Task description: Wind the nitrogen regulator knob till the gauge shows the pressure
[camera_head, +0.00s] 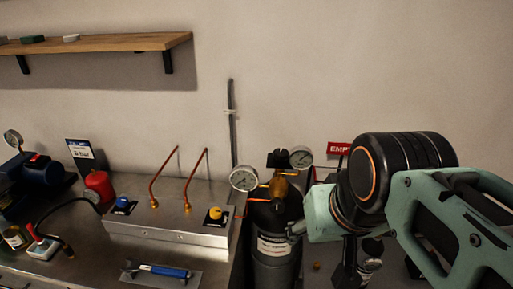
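The gas cylinder (272,272) is dark, with a white label, and stands upright at the lower middle. A brass regulator (283,186) sits on its top, with a black knob (278,158) above it. One round white-faced gauge (243,178) is on the regulator's left, and another gauge (300,157) is at its upper right. The dials are too small to read. My mint-green and black arm comes in from the right, with its end close beside the cylinder's right shoulder. My gripper's fingers cannot be made out clearly, and nothing is seen held. My arm looks apart from the knob.
A metal box (165,222) with two copper tubes, a blue knob and a yellow knob stands on the bench at left. A blue-handled tool (165,270) lies in front. A red sign (339,149) is behind my arm. A dark bottle-like object (371,266) is partly hidden below it.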

